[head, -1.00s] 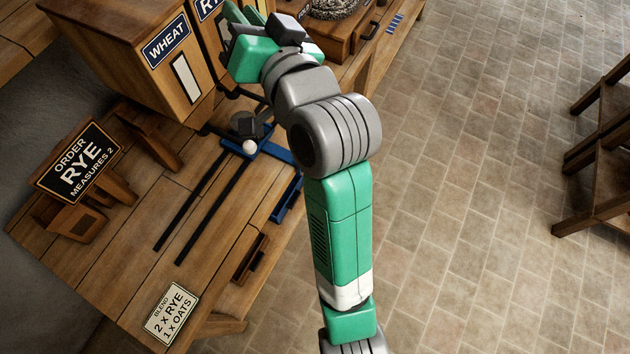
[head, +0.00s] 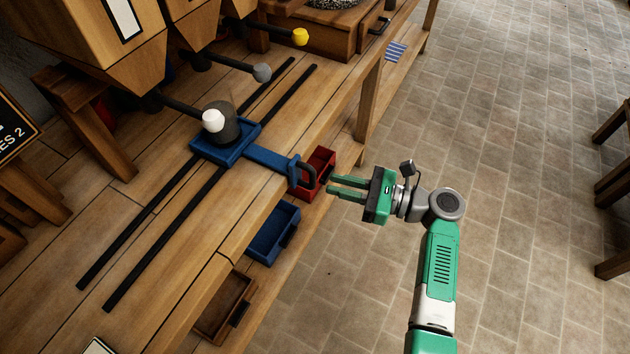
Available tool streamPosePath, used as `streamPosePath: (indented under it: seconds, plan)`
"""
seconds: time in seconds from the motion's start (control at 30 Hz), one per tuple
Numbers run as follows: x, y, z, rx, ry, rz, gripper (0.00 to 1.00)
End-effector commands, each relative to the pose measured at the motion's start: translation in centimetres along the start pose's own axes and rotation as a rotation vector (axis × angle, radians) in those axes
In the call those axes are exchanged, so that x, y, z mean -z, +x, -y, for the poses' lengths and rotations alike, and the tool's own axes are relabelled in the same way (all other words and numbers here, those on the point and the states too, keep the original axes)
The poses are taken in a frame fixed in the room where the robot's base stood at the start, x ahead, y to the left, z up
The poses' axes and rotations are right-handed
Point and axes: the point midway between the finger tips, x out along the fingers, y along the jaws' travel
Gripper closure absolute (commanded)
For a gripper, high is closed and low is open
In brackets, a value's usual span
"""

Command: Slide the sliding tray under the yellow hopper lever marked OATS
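The tray is under the white-knobbed lever (head: 213,120) of the nearest hopper. The yellow-knobbed lever (head: 300,36) is farther back along the rails; its hopper's label is out of view. My gripper (head: 330,188) is open and empty, fingers pointing at the handle, a little to its right and apart from it.
A grey-knobbed lever (head: 262,72) lies between the white and yellow ones. Below the bench edge are a red bin (head: 320,165), a blue bin (head: 272,240) and a wooden bin (head: 224,305).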

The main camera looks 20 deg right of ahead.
Motion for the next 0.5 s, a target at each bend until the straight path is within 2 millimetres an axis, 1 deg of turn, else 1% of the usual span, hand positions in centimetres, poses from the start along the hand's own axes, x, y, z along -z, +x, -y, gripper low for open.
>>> streamPosePath:
  seconds: [0.03, 0.1, 0.23, 0.37, 0.5]
  plan:
    - [0.3, 1.1, -0.1, -0.005, -0.001, -0.001, 0.82]
    - [0.3, 2.5, -0.1, -0.005, -0.003, -0.001, 0.82]
    - [0.3, 4.7, -0.1, -0.003, -0.003, -0.002, 0.82]
    - [0.2, 5.9, 0.0, -0.001, -0.003, -0.002, 0.82]
    - [0.1, 6.3, -0.1, -0.001, -0.003, -0.002, 0.82]
